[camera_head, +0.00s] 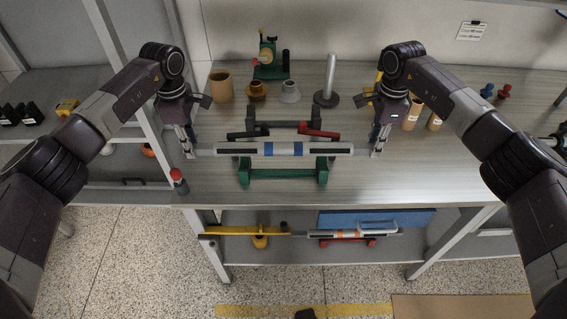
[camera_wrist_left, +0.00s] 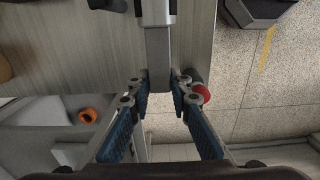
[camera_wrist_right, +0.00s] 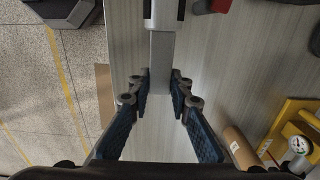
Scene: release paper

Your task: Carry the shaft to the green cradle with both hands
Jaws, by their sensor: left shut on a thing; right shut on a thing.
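The shaft (camera_head: 313,149) is a long grey-white bar with black sections and blue bands, held level across the middle of the head view. My left gripper (camera_head: 190,152) is shut on its left end, which also shows between the blue-padded fingers in the left wrist view (camera_wrist_left: 158,62). My right gripper (camera_head: 377,152) is shut on its right end, seen too in the right wrist view (camera_wrist_right: 161,62). The green cradle (camera_head: 283,174) stands on the table near its front edge, below and partly behind the shaft. I cannot tell whether the shaft touches it.
A dark grey cradle (camera_head: 283,125) with a red-handled part (camera_head: 318,132) stands behind the shaft. Cups, a cone and a rod stand (camera_head: 327,95) line the back. A red-capped cylinder (camera_head: 178,181) is at the front-left edge. The lower shelf holds another shaft (camera_head: 345,233).

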